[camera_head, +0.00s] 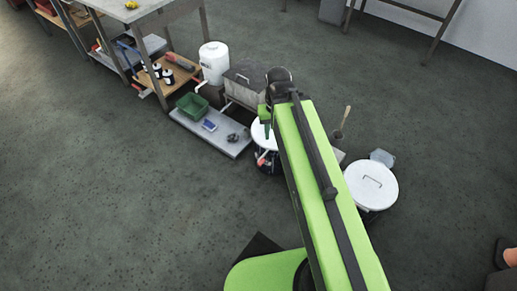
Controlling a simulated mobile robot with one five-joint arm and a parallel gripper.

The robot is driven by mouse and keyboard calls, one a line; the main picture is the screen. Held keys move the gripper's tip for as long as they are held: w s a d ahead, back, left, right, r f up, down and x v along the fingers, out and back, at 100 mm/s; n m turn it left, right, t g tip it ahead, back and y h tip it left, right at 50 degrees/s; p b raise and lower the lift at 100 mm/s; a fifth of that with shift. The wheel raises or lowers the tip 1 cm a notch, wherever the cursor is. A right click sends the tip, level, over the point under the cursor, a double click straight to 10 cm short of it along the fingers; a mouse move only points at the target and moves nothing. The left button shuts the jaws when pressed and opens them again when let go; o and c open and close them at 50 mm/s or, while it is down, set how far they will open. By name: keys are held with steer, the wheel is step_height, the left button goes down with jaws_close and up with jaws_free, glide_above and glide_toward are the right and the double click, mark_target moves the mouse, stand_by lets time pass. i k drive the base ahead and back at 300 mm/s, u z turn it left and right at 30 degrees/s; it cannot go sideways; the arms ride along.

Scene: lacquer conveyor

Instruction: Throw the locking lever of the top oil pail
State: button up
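My gripper (265,116) is small in the picture at the far end of my green arm, over a white-topped pail (258,134). I cannot tell whether it is open or shut, or whether it touches the pail. My arm hides much of this pail. A small red and white part (262,158) shows at its front left; I cannot tell whether it is the locking lever. To the right of my arm stands a round container with a white lid (372,182) and a lid handle. Which of them is the top oil pail is unclear.
A grey platform (228,147) left of the pail carries a green bin (193,104) and small items. Behind are a white drum (213,57) and a grey box (246,82). A workbench (128,10) stands upper left. The floor at lower left is clear.

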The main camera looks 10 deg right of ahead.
mark_target(261, 160)
steer(key=z, duration=0.1)
steer(key=i, duration=0.6)
steer(key=z, duration=1.35)
steer(key=k, duration=1.15)
steer(key=u, duration=1.75)
steer(key=i, duration=0.95)
steer(key=u, duration=0.05)
